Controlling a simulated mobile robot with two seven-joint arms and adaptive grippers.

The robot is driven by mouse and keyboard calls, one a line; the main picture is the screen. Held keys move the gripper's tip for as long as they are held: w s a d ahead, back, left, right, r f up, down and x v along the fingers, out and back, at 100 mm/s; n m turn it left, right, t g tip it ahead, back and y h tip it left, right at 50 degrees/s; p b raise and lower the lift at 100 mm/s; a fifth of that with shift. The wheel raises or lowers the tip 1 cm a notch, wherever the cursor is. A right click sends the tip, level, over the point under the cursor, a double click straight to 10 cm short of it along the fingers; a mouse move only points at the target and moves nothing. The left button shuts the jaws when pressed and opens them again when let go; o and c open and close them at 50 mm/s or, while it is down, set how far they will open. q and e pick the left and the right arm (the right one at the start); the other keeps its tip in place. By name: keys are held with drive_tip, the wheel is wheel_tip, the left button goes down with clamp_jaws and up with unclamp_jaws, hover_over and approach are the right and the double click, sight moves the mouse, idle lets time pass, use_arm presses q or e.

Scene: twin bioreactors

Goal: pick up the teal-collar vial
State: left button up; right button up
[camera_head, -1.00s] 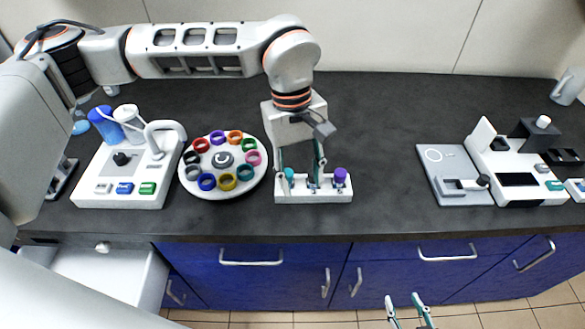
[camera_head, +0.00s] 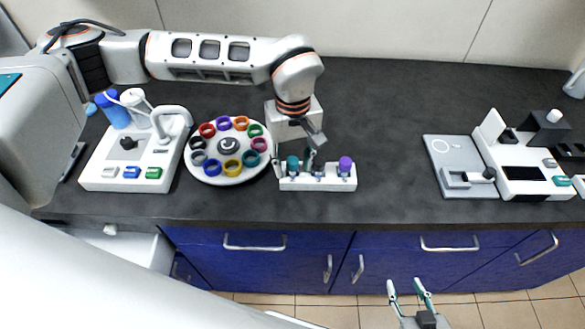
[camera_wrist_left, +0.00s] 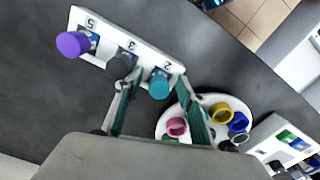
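The teal-collar vial (camera_head: 292,163) stands upright at the left end of a white rack (camera_head: 312,184). The rack also holds a dark grey-capped vial (camera_wrist_left: 121,66) in the middle and a purple-capped vial (camera_head: 345,163) at the right end. My left gripper (camera_head: 294,163) is open and points down over the rack's left end. In the left wrist view the teal cap (camera_wrist_left: 160,83) shows between the two spread fingertips, apart from both. The grey vial is close by the left finger there. My right gripper (camera_head: 408,286) is open and empty, low in front of the cabinets.
A round white carousel (camera_head: 228,176) with coloured rings stands close left of the rack. A white device with buttons (camera_head: 125,182) is further left. A grey plate and white instruments (camera_head: 515,172) are at the right. The counter between rack and plate is clear.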

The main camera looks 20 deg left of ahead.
use_arm(q)
clamp_jaws()
drive_tip(key=shift+r, duration=0.1)
